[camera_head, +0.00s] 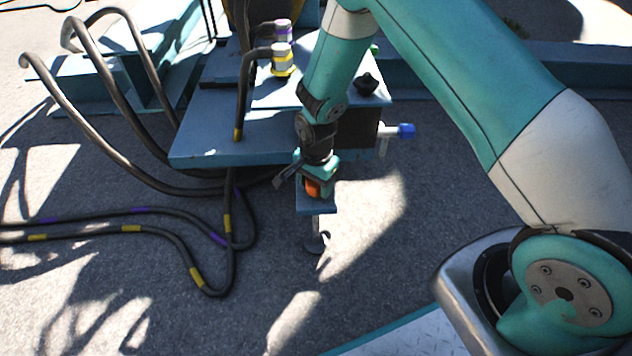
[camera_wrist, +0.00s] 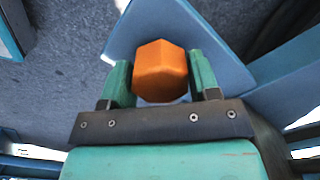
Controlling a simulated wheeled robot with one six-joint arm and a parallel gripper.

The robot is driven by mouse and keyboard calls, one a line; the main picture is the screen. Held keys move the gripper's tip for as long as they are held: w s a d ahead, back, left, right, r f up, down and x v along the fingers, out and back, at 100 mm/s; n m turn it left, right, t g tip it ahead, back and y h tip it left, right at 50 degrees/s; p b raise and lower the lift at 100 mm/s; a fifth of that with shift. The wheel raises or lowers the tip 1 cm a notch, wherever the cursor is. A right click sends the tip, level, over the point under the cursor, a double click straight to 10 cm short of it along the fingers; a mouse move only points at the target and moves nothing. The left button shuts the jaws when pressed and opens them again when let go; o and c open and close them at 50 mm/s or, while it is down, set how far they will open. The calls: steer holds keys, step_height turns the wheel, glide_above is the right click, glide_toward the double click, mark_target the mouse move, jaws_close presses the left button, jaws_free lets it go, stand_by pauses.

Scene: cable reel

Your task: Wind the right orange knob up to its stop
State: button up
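The orange knob (camera_wrist: 160,72) is a six-sided block in the wrist view, standing over a blue plate (camera_wrist: 122,32). It also shows in the head view (camera_head: 312,187), partly covered by my gripper. My gripper (camera_wrist: 161,75) has its two green fingers on either side of the knob, against or very near its sides, and looks shut on it. In the head view my gripper (camera_head: 318,180) reaches down to a small blue bracket (camera_head: 317,208) at the front of the blue bench. The knob's lower end and shaft are hidden.
Thick black cables (camera_head: 105,100) loop at the left and lie on the ground. The blue bench top (camera_head: 210,140) carries connectors with yellow (camera_head: 283,62) and purple (camera_head: 283,32) bands and a black knob (camera_head: 367,84). A blue knob (camera_head: 405,131) sticks out right. A metal foot (camera_head: 317,242) stands below the bracket.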

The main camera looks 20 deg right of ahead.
steer(key=shift+r+p, duration=0.1)
steer(key=shift+p, duration=0.2)
steer(key=shift+r+n+p, duration=0.1)
steer(key=shift+n+p, duration=0.8)
steer(key=shift+n, duration=0.2)
steer(key=n+p, duration=0.3)
steer(key=n, duration=0.1)
steer(key=n+p, duration=0.3)
steer(key=n, duration=0.1)
steer(key=shift+n, duration=0.4)
steer(key=n+p, duration=0.1)
steer(key=n, duration=0.2)
steer(key=shift+n+p, duration=0.3)
steer(key=shift+p, duration=0.05)
steer(key=n+p, duration=0.1)
steer(key=n, duration=0.4)
steer(key=shift+p, duration=0.4)
steer(key=n+p, duration=0.1)
steer(key=n, duration=0.5)
steer(key=shift+n, duration=0.3)
